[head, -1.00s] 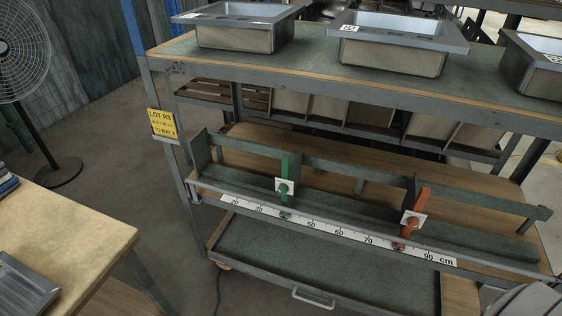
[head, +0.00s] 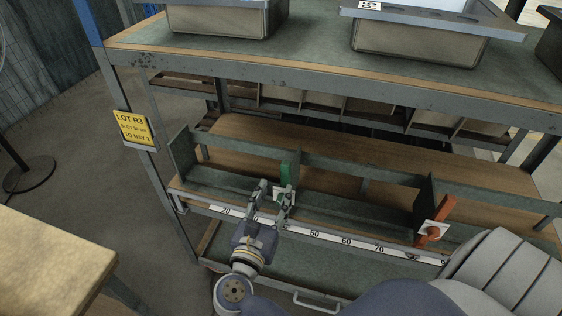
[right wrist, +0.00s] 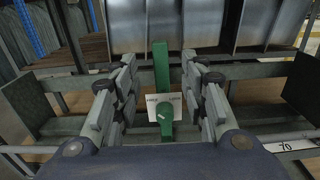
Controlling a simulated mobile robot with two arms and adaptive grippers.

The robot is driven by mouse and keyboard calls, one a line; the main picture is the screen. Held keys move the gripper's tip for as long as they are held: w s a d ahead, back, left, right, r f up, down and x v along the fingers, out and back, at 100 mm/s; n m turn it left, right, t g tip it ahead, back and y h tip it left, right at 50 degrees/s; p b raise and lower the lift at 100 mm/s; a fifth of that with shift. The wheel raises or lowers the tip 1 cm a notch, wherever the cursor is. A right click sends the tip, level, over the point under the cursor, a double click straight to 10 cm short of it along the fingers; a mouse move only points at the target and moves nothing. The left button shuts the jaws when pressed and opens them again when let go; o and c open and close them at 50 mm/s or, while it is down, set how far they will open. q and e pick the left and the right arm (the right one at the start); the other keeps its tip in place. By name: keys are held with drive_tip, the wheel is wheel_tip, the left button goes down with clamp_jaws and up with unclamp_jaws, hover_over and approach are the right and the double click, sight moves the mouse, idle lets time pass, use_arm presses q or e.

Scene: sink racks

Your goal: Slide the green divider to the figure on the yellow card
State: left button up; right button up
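The green divider (head: 286,173) stands upright on the rack's rail, between the 20 and 50 marks of the cm scale (head: 331,238). My right gripper (head: 272,197) is in front of it and hides its foot and the scale there. In the right wrist view the green divider (right wrist: 161,66), with its white plate and green knob, stands between the open fingers (right wrist: 160,92), with gaps on both sides. The yellow card (head: 133,128) hangs on the left post. It reads LOT R3 and TO BAY 3; its middle line is too small to read surely. My left gripper is out of view.
An orange divider (head: 435,222) stands further right on the rail, beyond 70. A dark end plate (head: 184,150) closes the rail's left end. The upper shelf (head: 320,78) with metal sinks overhangs behind. The rail between the dividers is clear.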

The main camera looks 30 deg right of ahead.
sight(284, 170)
drive_tip(key=p+x, duration=0.2)
drive_tip(key=x, duration=0.6)
drive_tip(key=shift+w+d+r+p, duration=0.15)
drive_tip(key=shift+w+d+p, duration=0.15)
drive_tip(key=shift+p, duration=0.05)
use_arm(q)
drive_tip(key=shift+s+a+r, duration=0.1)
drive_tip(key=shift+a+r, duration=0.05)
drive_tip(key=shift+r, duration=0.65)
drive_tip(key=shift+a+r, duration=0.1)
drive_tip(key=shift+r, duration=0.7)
use_arm(e)
drive_tip(key=shift+w+d, duration=0.4)
drive_tip(key=shift+d, duration=0.15)
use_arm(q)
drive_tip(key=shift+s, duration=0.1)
use_arm(e)
clamp_jaws()
